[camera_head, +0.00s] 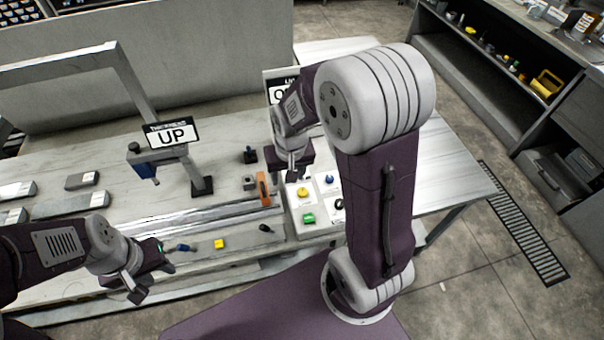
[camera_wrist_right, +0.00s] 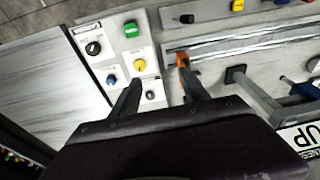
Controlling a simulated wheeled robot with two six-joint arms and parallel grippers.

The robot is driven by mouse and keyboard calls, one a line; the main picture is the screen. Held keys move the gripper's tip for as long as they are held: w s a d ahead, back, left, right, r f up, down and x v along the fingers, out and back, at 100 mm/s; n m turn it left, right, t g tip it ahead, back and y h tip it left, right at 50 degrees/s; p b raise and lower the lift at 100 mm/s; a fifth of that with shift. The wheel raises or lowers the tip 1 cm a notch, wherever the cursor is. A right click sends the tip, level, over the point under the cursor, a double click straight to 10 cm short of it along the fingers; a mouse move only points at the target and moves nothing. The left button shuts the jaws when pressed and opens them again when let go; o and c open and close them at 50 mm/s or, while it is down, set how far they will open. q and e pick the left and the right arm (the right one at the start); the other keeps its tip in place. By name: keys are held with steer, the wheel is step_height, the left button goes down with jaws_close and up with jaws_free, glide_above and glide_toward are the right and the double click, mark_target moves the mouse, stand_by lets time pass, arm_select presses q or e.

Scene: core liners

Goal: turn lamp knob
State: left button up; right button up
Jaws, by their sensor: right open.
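A pale control panel (camera_head: 321,226) on the bench carries buttons and black knobs. One black knob (camera_wrist_right: 94,48) sits under a small label; it shows partly behind my right arm in the head view (camera_head: 338,204). Another black knob (camera_wrist_right: 150,95) lies between the fingers of my right gripper in the wrist picture; contact cannot be told. I cannot read which knob is the lamp's. My right gripper (camera_wrist_right: 158,90) is open, pointing down at the panel's far side. My left gripper (camera_head: 138,286) hangs near the bench's front left, away from the panel; its finger gap is unclear.
Yellow (camera_head: 302,192), green (camera_head: 308,218) and blue (camera_head: 329,180) buttons crowd the panel. An orange part (camera_head: 263,189) stands beside it on a metal rail. An "UP" sign (camera_head: 172,133) on a post stands left. The bench's right end (camera_head: 450,170) is clear.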

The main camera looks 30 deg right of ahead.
steer(key=w+d+f+m+p, duration=0.1)
steer(key=w+d+f+p, duration=0.1)
steer(key=w+d+f, duration=0.3)
steer(key=m+g, duration=0.1)
steer(key=g, duration=0.1)
glide_toward(302, 190)
steer(key=shift+s+d+f+p, duration=0.1)
steer(key=shift+s+p, duration=0.05)
steer(key=shift+p, duration=0.15)
steer(key=f, duration=0.4)
steer(key=f+p, duration=0.1)
steer(key=f, duration=0.2)
steer(key=shift+w+f, duration=0.2)
steer(key=shift+f, duration=0.55)
jaws_close()
